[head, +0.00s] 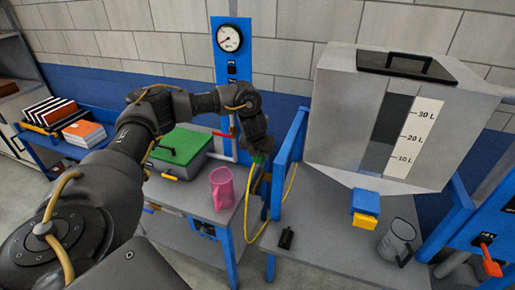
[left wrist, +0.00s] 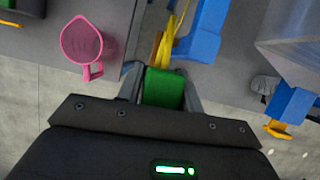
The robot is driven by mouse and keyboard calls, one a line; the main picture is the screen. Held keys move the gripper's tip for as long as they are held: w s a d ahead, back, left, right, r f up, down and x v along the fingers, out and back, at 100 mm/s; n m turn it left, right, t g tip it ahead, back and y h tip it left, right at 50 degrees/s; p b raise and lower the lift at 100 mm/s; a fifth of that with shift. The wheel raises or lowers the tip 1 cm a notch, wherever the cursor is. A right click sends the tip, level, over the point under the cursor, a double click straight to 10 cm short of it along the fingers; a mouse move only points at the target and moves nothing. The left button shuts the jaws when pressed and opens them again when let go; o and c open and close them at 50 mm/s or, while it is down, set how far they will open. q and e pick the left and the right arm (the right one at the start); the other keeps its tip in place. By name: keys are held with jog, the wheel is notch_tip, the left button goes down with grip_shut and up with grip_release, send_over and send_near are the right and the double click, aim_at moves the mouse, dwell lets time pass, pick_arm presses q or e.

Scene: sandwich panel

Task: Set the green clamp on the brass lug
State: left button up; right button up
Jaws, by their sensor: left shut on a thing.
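My left gripper (head: 260,157) is shut on the green clamp (left wrist: 163,88), which sits between its two fingers in the left wrist view. In the head view only a small green part of the clamp shows below the gripper. A yellow cable (head: 289,190) hangs in a loop near the clamp; it also shows just beyond the clamp in the left wrist view (left wrist: 170,42). I cannot make out the brass lug for certain. My right gripper is not in view.
A blue post frame (head: 287,160) stands just right of the gripper. A pink jug (head: 221,187) stands left of it. A big grey tank (head: 345,115) with a blue-yellow tap (head: 364,206) is at right, near a grey jug (head: 397,240). A small black object (head: 287,238) lies on the table.

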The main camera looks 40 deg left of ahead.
pick_arm(q)
jog(key=shift+w+a+r+m, duration=0.1)
jog(key=shift+a+r+m, duration=0.05)
jog(key=shift+a+m, duration=0.35)
